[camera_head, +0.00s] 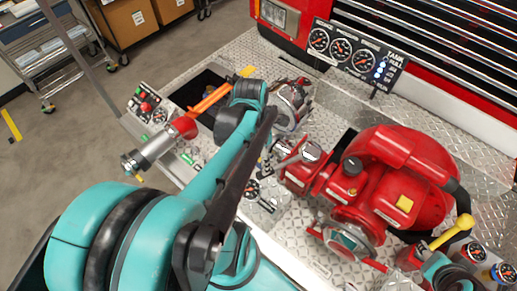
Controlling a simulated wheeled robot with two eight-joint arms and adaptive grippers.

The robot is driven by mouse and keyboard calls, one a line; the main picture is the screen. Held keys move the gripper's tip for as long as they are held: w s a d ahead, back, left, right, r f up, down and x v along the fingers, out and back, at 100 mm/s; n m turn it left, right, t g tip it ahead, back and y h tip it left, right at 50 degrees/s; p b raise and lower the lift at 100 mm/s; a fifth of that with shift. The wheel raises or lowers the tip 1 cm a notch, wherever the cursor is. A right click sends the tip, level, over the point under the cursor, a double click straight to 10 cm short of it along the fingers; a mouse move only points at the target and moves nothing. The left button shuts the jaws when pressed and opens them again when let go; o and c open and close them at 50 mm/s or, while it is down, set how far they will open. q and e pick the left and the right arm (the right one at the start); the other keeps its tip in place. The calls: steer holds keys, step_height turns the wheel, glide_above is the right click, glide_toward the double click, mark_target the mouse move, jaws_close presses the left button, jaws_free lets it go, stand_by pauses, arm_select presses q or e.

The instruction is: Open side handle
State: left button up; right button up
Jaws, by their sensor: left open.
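My left arm comes in from the lower left, and its teal links cover much of the picture's middle. My left gripper (231,118) is at the far end of this arm, partly hidden by its links; it is open. An orange bar-like handle (210,100) lies just left of it, over a dark opening in the deck. I cannot tell whether they touch. A yellow-tipped lever (463,223) stands at the right, beside the red pump (405,185). I cannot tell which of these is the side handle. My right gripper is not clearly in view.
A red and silver nozzle (160,145) sticks out at the left edge of the deck. A gauge panel (355,55) stands at the back. A wheeled cart (45,50) and cardboard boxes (130,18) stand beyond. Grey floor (60,150) is clear at the left.

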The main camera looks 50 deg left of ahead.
arm_select(q)
steer(key=shift+w+a+r, duration=0.1)
steer(key=shift+a+r, duration=0.1)
steer(key=shift+r, duration=1.15)
steer(key=shift+a+r, duration=0.2)
steer(key=shift+r, duration=1.1)
